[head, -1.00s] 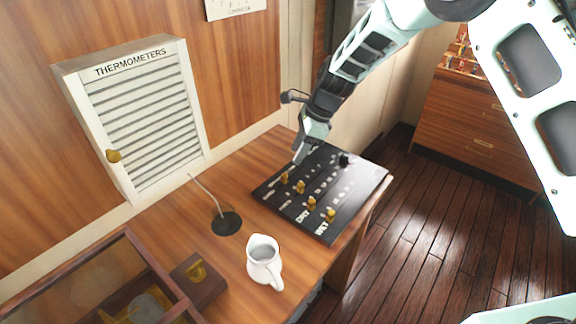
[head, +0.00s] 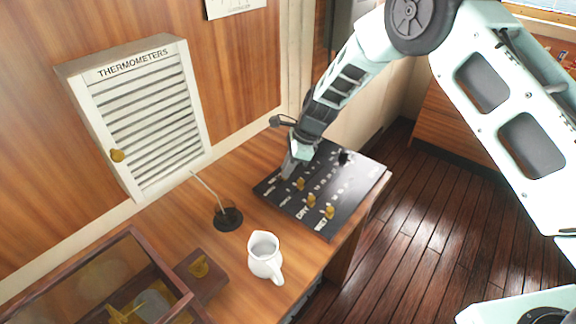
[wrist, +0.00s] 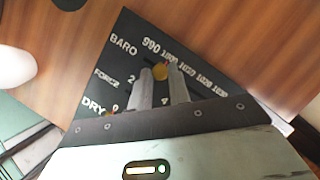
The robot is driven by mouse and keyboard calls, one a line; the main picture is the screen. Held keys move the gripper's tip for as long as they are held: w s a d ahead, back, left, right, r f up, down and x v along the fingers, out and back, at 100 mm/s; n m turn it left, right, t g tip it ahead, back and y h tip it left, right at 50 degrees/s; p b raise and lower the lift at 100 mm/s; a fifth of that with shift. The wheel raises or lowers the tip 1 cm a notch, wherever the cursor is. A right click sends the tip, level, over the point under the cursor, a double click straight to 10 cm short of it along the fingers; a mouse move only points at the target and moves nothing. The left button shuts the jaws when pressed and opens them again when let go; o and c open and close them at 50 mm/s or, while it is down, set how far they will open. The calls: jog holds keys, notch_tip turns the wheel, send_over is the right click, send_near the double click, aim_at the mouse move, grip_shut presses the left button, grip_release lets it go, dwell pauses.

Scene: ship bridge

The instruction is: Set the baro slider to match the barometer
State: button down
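The black slider panel (head: 347,198) lies on the wooden desk. In the wrist view its rows read BARO, FORCE and DRY, and the BARO scale (wrist: 194,70) runs from 990 to 1030. The gold baro knob (wrist: 160,72) sits near the 990–1000 end of that row. My gripper (head: 287,174) is down at the panel's far left part. In the wrist view my gripper (wrist: 160,78) has one finger on each side of the baro knob; whether they press on it is unclear. The gripper hides this knob in the head view. No readable barometer is in view.
A white jug (head: 264,258) and a thin rod on a round dark base (head: 228,219) stand left of the panel. A glazed wooden case (head: 100,270) with brass parts is at the lower left. A louvred THERMOMETERS cabinet (head: 140,115) hangs on the wall.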

jog(key=w+d+b, duration=0.1)
jog(key=w+d, duration=0.5)
jog(key=shift+w+d, duration=0.15)
jog(key=shift+w, duration=0.05)
jog(key=shift+w+d, duration=0.2)
jog(key=c, duration=1.3)
grip_release()
jog(key=shift+d, duration=0.1)
jog(key=b+v, duration=0.4)
jog(key=v, duration=1.3)
jog(key=shift+r, duration=0.3)
